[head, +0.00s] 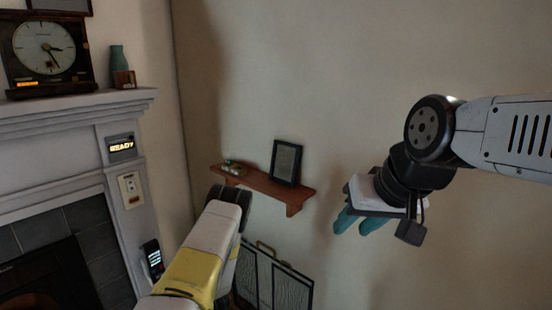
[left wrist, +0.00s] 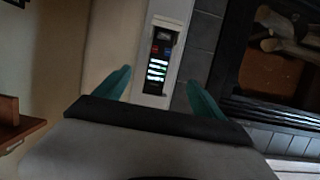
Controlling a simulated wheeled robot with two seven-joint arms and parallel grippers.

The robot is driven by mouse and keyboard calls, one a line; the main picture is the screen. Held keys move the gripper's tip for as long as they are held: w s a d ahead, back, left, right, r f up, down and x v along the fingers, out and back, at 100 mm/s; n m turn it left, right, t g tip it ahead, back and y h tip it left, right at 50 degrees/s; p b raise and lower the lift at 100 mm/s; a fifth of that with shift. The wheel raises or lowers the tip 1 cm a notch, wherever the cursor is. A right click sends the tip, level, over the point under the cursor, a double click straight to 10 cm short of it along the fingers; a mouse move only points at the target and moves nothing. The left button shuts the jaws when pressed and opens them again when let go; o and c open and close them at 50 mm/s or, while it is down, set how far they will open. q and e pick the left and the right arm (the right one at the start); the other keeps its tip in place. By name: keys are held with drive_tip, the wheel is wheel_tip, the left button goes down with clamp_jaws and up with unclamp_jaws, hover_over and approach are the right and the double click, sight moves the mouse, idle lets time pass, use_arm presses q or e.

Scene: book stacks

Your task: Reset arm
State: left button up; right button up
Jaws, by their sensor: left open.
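My right gripper (head: 360,222) hangs at the right of the head view, its teal fingers pointing down and left. Its fingers are partly hidden behind the gripper body, and I see nothing held there. My left arm (head: 205,250) comes up from the bottom of the head view, and its gripper is hidden there. In the left wrist view my left gripper (left wrist: 158,95) shows two teal fingers spread wide apart. Nothing is between them up close; a wall device (left wrist: 157,68) with lit rows shows beyond them.
A wooden shelf (head: 262,184) with a dark frame (head: 286,162) is on the back wall. A fireplace mantel (head: 75,112) with a clock (head: 45,48) and a teal vase (head: 117,58) stands at left. A dark screen (head: 270,278) stands below the shelf. The right wall area is bare.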

use_arm(q)
drive_tip(key=w+d+r+h, duration=0.3)
drive_tip(key=d+r, duration=0.1)
drive_tip(key=r, duration=0.3)
drive_tip(key=w+d+r+h, duration=0.2)
drive_tip(key=w+d+r, duration=0.2)
drive_tip(key=r, duration=0.3)
drive_tip(key=s+d+r+m+h, duration=0.1)
drive_tip(key=s+d+r+h, duration=0.3)
drive_tip(key=r, duration=0.5)
drive_tip(key=s+d+r+m+h, duration=0.2)
drive_tip(key=d+r, duration=0.3)
drive_tip(key=r, duration=0.5)
drive_tip(key=s+d+r+m+g+h, duration=0.1)
drive_tip(key=s+d+r+m+h, duration=0.3)
drive_tip(key=s+r, duration=0.8)
drive_tip(key=s+r+m+g+y, duration=0.1)
drive_tip(key=s+m+g, duration=0.1)
drive_tip(key=s, duration=1.7)
drive_tip(key=shift+s+d+r+m+y, duration=0.25)
drive_tip(key=shift+r+m+y, duration=0.15)
drive_tip(key=shift+m, duration=0.4)
